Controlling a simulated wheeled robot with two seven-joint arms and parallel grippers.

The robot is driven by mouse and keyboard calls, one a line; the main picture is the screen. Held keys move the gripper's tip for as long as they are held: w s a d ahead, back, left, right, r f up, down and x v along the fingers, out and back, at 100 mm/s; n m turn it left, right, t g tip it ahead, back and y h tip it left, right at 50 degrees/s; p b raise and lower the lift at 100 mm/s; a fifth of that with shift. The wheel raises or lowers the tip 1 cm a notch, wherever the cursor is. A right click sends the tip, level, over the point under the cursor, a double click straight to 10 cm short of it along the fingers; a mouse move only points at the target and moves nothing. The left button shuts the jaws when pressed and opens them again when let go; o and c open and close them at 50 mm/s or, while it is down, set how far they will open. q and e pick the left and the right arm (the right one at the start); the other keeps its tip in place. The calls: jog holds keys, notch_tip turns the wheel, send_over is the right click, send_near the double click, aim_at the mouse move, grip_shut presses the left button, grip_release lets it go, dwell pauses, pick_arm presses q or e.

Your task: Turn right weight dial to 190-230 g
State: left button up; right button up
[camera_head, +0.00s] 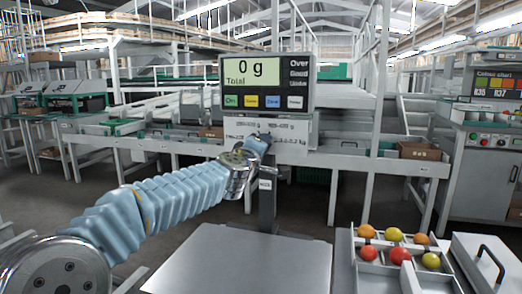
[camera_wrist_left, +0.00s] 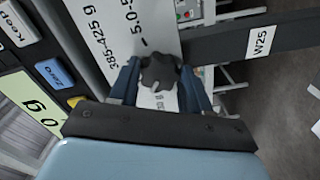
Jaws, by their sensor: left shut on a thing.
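The scale's display box (camera_head: 267,82) reads "0 g" and "Total" above a row of coloured buttons. Below it is a white label panel (camera_head: 298,129) with printed weight ranges; "385-425 g" is legible on the panel in the left wrist view (camera_wrist_left: 112,45). A dark lobed dial knob (camera_wrist_left: 158,72) sits between the fingers of my left gripper (camera_wrist_left: 160,92), which is shut on it. In the head view my left gripper (camera_head: 262,143) reaches the panel and covers the dial. Its pointer setting cannot be read. My right gripper is not in view.
The grey scale plate (camera_head: 240,268) lies empty below the post (camera_head: 266,205). A white divided tray (camera_head: 372,282) with several red, orange and yellow tomatoes stands at right, beside a white lid-like panel with a black handle (camera_head: 492,262). A dark bar labelled W25 (camera_wrist_left: 285,36) shows near the fingers.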

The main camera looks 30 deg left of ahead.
pick_arm(q)
jog(key=shift+n+b, duration=0.3)
jog(key=shift+n, duration=2)
jog(key=o, duration=1.1)
jog(key=shift+c, duration=0.2)
jog(key=v, duration=1.3)
jog(key=shift+s+p, duration=0.35)
jog(key=shift+s, duration=0.05)
jog(key=shift+f, duration=0.1)
